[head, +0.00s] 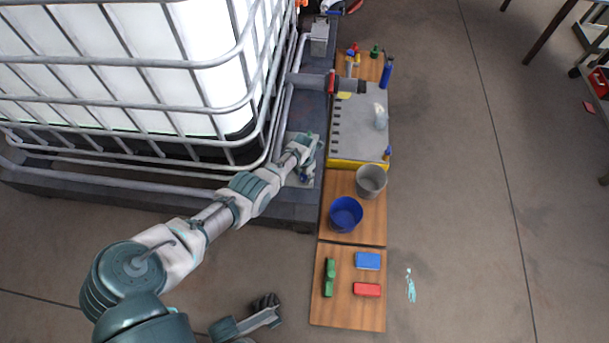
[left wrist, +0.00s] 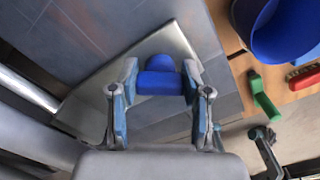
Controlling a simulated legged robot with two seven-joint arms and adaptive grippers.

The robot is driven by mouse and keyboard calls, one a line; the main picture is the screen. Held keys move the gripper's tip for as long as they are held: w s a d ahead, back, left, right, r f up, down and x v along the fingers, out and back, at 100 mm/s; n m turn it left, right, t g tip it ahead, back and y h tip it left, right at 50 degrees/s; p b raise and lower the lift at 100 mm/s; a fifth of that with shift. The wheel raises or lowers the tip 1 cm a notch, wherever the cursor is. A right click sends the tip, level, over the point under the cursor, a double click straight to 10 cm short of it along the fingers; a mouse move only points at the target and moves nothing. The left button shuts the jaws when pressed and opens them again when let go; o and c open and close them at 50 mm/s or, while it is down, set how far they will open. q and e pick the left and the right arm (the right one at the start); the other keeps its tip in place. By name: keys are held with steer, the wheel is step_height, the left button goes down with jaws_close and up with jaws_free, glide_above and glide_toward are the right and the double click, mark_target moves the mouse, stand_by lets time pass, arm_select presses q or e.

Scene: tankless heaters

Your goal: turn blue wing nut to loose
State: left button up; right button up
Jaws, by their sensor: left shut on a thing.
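The blue wing nut (left wrist: 160,80) shows in the left wrist view, between the fingertips of my left gripper (left wrist: 160,88). Its rounded blue parts stick out beyond the fingers, in front of a grey metal plate (left wrist: 100,92). The left gripper is shut on it, with one finger on each side. In the head view my left gripper (head: 307,158) is at the corner of the caged tank's base, and the wing nut is mostly hidden there. My right gripper (head: 266,304) is low in the head view, apart from everything; its finger opening is unclear.
A caged white tank (head: 205,60) stands on a dark base at the upper left. Right of it, wooden boards (head: 340,312) carry a blue bucket (head: 346,228), a grey bucket (head: 371,170), brushes and a blue and a red block. Open floor lies further right.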

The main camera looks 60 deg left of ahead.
arm_select(q)
steer(key=shift+w+a+r, duration=0.2)
steer(key=shift+w+r, duration=0.05)
steer(key=shift+w, duration=0.05)
steer(key=o, duration=1.1)
steer(key=shift+o, duration=0.3)
steer(key=shift+s+f, duration=0.15)
steer(key=shift+f, duration=0.05)
steer(key=shift+d, duration=0.1)
step_height(320, 180, up, 12)
steer(key=shift+f, duration=0.15)
